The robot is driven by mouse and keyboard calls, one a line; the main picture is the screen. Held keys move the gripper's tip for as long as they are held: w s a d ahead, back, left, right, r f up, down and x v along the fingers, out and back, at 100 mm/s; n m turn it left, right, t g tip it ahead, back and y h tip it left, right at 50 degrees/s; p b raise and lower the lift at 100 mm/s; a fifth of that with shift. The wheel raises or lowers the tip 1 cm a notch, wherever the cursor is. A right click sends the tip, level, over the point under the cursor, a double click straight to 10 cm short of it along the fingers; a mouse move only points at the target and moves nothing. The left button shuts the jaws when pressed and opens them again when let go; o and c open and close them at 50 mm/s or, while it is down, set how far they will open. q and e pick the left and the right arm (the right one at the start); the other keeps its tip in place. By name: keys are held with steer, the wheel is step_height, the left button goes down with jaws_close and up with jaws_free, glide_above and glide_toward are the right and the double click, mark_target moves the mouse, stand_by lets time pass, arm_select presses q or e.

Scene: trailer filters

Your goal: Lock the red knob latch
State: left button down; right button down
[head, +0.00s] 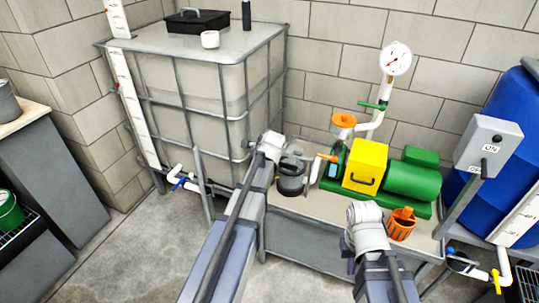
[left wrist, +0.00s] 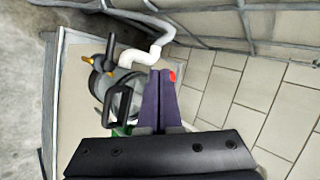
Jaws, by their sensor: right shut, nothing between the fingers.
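A red knob (left wrist: 172,76) shows as a small red spot at the tip of my left gripper (left wrist: 164,82) in the left wrist view. Most of it is hidden behind the finger, so I cannot tell whether they touch. The two dark purple fingers lie side by side, with no clear gap. The grey filter pot (left wrist: 103,80) with a black handle stands just left of them; it also shows in the head view (head: 291,181), beside the end of my left arm. I cannot make out the red knob there. My right gripper (head: 364,210) is shut and empty before the bench.
The bench (head: 315,208) carries a green pump (head: 410,181) with a yellow box (head: 366,163) and an orange basket (head: 402,223). A white pipe (left wrist: 150,50) rises beside the pot. A caged tank (head: 195,90) stands behind left, a blue barrel (head: 505,130) at right.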

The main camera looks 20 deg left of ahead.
arm_select(q)
steer(key=shift+w+a, duration=0.15)
steer(key=shift+w, duration=0.4)
steer(key=shift+w+a, duration=0.15)
steer(key=shift+w, duration=0.5)
